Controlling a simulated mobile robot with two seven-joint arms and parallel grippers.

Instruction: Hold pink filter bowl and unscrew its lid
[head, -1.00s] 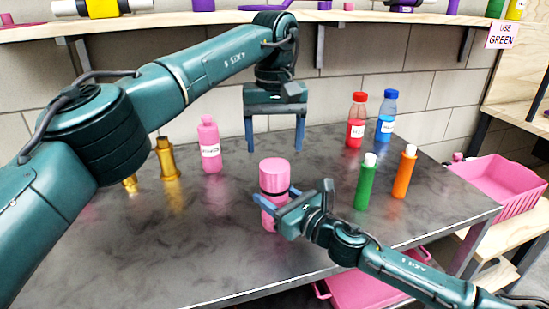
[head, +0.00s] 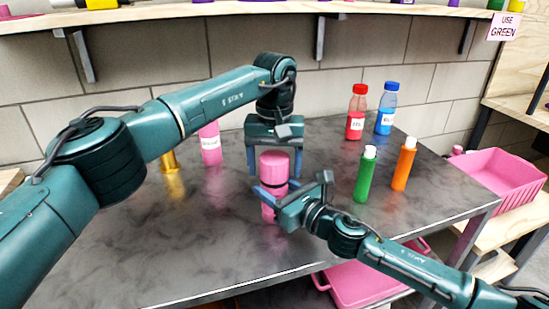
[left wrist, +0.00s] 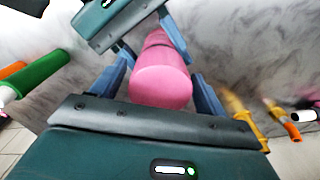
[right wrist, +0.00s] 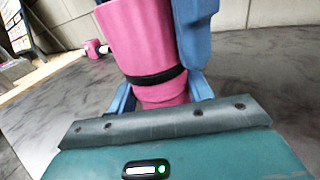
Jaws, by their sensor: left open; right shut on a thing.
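The pink filter bowl (head: 268,206) stands upright on the dark table, with its pink lid (head: 273,166) above a black ring. My right gripper (head: 268,192) is shut around the bowl below the ring. The right wrist view shows the bowl (right wrist: 162,94) between its blue fingers. My left gripper (head: 275,165) is open and points down from above, with its fingers on either side of the lid. In the left wrist view the lid's top (left wrist: 160,87) sits between the blue fingers, with a gap visible. Contact with the lid is not visible.
Green (head: 366,176) and orange (head: 404,166) cylinders stand to the right, with red (head: 356,115) and blue (head: 386,110) bottles behind. A pink bottle (head: 210,146) and a gold fitting (head: 170,165) stand left. A pink crate (head: 500,183) sits beyond the table's right edge. The front table is clear.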

